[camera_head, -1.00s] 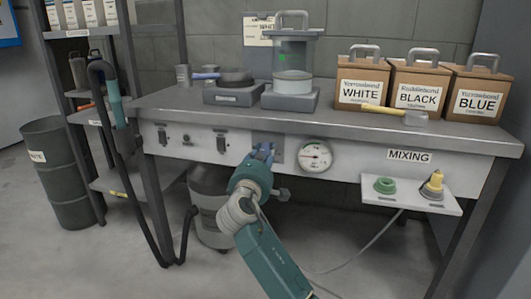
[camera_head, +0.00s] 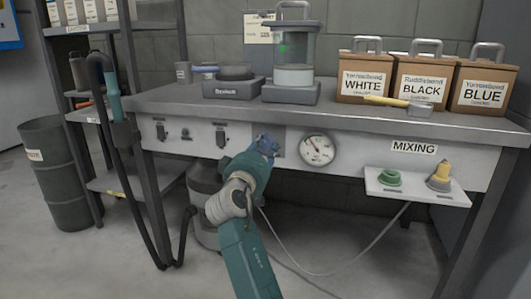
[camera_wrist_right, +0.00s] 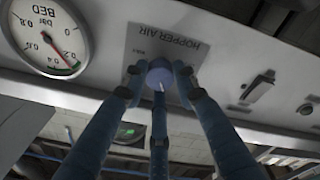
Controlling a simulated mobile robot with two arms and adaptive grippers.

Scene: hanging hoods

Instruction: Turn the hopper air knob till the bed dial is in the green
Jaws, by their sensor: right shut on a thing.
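The hopper air knob (camera_wrist_right: 160,74) is a round blue-purple knob on a grey plate marked HOPPER AIR, with a light line on it. My right gripper (camera_head: 266,145) is at the bench's front panel and covers the knob in the head view. In the right wrist view its blue fingers (camera_wrist_right: 160,85) are closed around the knob. The bed dial (camera_head: 317,150) is a round white gauge just right of the gripper. Its needle points to the upper left in the head view. The dial (camera_wrist_right: 45,38) also shows in the right wrist view, marked BED and bar.
The bench top (camera_head: 350,118) holds a clear hopper (camera_head: 294,50) and several labelled boxes. A small shelf (camera_head: 420,190) juts out at right below the panel. A dark hose (camera_head: 110,140) hangs at left.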

